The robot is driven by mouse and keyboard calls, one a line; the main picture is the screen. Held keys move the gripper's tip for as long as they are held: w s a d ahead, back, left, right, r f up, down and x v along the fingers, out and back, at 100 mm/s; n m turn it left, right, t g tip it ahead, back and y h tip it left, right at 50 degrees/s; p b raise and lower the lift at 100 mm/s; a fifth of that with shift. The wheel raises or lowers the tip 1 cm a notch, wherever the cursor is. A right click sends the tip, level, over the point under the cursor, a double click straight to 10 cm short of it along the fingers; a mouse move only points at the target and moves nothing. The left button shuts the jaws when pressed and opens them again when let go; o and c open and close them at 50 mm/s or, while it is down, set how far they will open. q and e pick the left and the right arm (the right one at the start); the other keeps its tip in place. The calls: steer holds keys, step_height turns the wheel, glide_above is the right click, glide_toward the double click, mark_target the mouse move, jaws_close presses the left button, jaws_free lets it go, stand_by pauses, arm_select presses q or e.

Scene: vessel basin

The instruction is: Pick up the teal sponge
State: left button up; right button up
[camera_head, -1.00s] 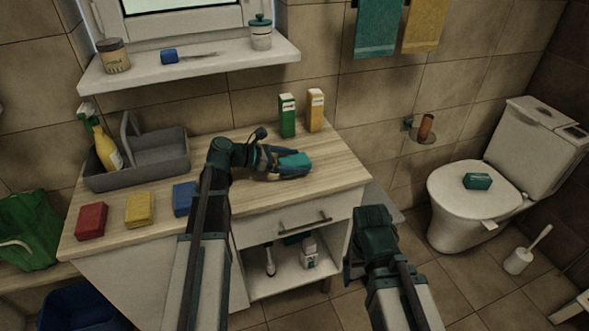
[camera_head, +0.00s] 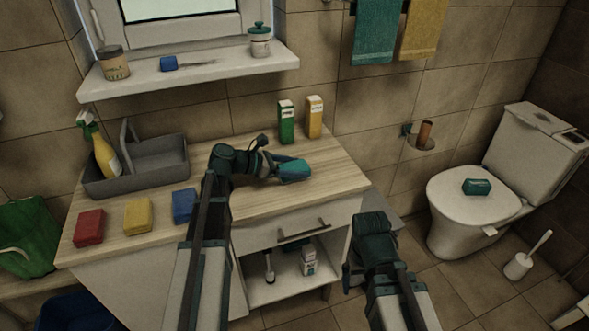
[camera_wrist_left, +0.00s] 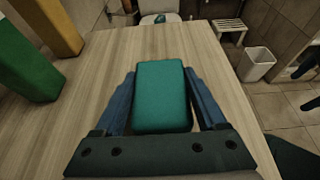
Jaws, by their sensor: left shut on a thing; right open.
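The teal sponge (camera_head: 293,171) is at the right part of the wooden countertop, between the fingers of my left gripper (camera_head: 290,172). In the left wrist view the sponge (camera_wrist_left: 162,95) is a teal block with a blue finger along each side, and the left gripper (camera_wrist_left: 163,100) is shut on it. I cannot tell whether the sponge touches the counter or is just above it. My right gripper (camera_head: 370,223) is in front of the cabinet, away from the sponge; its fingertips are hard to make out.
Red (camera_head: 89,228), yellow (camera_head: 137,217) and blue (camera_head: 184,206) sponges line the counter's front left. A grey caddy (camera_head: 160,160) with a yellow spray bottle (camera_head: 104,155) stands behind. Green (camera_head: 286,121) and yellow (camera_head: 314,117) cartons stand at the back. A toilet (camera_head: 470,215) is at right.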

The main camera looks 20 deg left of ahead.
mark_target(295, 166)
arm_select(q)
steer(key=shift+r+p, duration=0.5)
steer(key=shift+r, duration=0.05)
step_height(295, 166, up, 3)
steer(key=p, duration=0.3)
steer(key=s+d, duration=0.4)
steer(key=d, duration=0.3)
steer(key=s+d, duration=0.4)
steer(key=d, duration=0.3)
steer(key=shift+r+p, duration=0.35)
steer(key=shift+r, duration=0.05)
steer(key=shift+r, duration=0.1)
step_height(295, 166, up, 8)
steer(key=p, duration=0.8)
